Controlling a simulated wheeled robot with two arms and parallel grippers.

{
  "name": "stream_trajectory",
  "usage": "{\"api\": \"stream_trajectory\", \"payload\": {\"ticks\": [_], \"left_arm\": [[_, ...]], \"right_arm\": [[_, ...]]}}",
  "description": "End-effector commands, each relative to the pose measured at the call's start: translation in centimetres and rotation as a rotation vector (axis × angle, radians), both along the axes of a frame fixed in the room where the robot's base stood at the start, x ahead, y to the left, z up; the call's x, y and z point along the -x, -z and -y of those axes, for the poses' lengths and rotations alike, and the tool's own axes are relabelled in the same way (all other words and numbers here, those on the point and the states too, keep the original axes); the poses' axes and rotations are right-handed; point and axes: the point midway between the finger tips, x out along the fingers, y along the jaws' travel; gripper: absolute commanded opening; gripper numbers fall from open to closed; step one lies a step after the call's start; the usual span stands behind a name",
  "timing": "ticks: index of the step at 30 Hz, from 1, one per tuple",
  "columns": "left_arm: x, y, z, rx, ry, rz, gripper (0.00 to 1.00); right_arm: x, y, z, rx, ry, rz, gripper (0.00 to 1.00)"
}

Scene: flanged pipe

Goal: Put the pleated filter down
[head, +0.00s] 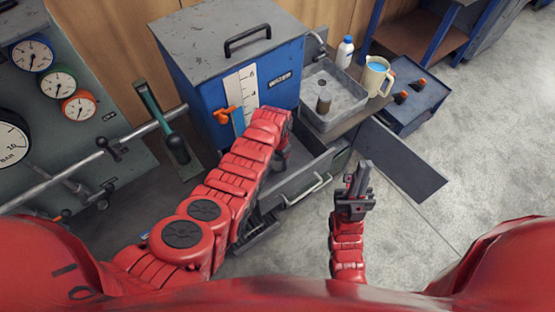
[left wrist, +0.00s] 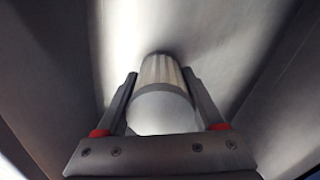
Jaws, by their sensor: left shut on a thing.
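The pleated filter (left wrist: 161,72), a pale ribbed cylinder with a smooth, rounded near end, is between the two fingers of my left gripper (left wrist: 160,78) in the left wrist view. The gripper is shut on it. Grey metal walls surround them, and I cannot tell whether the filter touches a surface. In the head view my left gripper (head: 281,157) is at the open grey drawer (head: 312,163) below the blue water cabinet. The arm hides the filter there. My right gripper (head: 361,182) is to the right of the drawer, over the floor, with no object visible in it.
The blue cabinet (head: 205,92) stands behind the drawer. A grey sink tray (head: 335,122) holds a small dark cylinder. A white bottle (head: 345,52) and a jug of blue liquid (head: 375,77) are beyond. A gauge panel (head: 75,150) is at left.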

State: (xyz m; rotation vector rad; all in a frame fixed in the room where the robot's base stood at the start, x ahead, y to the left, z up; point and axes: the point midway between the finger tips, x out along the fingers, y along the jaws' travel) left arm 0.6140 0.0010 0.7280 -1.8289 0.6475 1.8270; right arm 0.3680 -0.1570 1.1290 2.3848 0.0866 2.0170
Motion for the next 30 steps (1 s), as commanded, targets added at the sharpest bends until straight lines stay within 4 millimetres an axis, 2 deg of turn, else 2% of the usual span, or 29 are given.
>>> {"api": "stream_trajectory", "payload": {"ticks": [3, 4, 8, 9, 20, 25, 30], "left_arm": [[0.0, 0.5, 0.0, 0.000, 0.000, 0.000, 0.00], [0.0, 0.4, 0.0, 0.000, 0.000, 0.000, 0.73], [0.0, 0.3, 0.0, 0.000, 0.000, 0.000, 0.97], [0.0, 0.3, 0.0, 0.000, 0.000, 0.000, 1.00], [-0.1, -0.2, 0.0, 0.001, 0.000, 0.001, 1.00], [-0.1, -1.4, 0.0, 0.000, 0.000, 0.002, 1.00], [-0.1, -3.4, 0.0, 0.002, 0.000, 0.005, 1.00]], "right_arm": [[0.0, 0.5, 0.0, 0.000, 0.000, 0.000, 0.00], [0.0, 0.4, 0.0, 0.000, 0.000, 0.000, 0.00], [0.0, 0.3, 0.0, 0.000, 0.000, 0.000, 0.00], [0.0, 0.3, 0.0, 0.000, 0.000, 0.000, 0.00], [0.0, 0.0, 0.0, 0.000, 0.000, 0.000, 0.00], [0.0, 0.1, 0.0, 0.000, 0.000, 0.000, 0.00], [0.0, 0.2, 0.0, 0.000, 0.000, 0.000, 0.00]]}}
